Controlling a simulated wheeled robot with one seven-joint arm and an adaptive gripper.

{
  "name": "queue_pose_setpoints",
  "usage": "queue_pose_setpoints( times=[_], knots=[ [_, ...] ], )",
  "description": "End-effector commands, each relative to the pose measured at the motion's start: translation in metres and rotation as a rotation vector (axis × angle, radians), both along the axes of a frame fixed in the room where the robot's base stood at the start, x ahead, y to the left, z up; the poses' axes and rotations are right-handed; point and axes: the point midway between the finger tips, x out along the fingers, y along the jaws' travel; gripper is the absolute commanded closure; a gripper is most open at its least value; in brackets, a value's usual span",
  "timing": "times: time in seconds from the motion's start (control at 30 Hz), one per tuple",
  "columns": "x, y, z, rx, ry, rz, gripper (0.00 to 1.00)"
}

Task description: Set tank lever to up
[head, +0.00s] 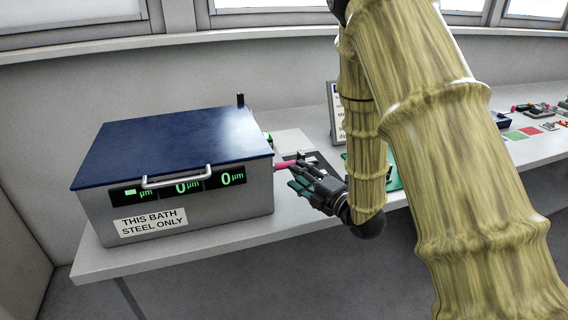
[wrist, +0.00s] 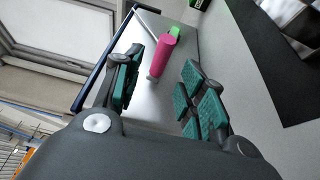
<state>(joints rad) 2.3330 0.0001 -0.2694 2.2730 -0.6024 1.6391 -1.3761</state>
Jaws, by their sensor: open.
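The tank (head: 262,190) is a grey metal box with a dark blue lid (head: 180,140), standing on the bench at the left. Its pink lever (head: 284,165) sticks out from the right side wall, close to my gripper (head: 301,176). In the wrist view the pink lever (wrist: 163,56) stands out from the grey wall beside a green mark. My gripper (wrist: 160,88) is open, with its teal-padded fingers on either side of the lever's line. The lever seems to lie just beyond or between the fingertips; I cannot tell whether they touch it.
The tank front has a lid handle (head: 177,176), green displays and a "THIS BATH STEEL ONLY" label (head: 153,221). A framed sign (head: 336,112) stands behind my arm. Small parts and coloured mats (head: 528,132) lie on the bench at the right.

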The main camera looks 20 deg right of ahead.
Motion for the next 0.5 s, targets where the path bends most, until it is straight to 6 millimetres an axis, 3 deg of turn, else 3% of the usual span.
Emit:
queue_pose_setpoints(
  times=[0.2,0.5],
  knots=[
    [0.033,0.015,0.002,0.000,0.000,0.001,0.59],
    [0.060,0.026,0.001,0.000,0.001,-0.002,0.59]
  ],
)
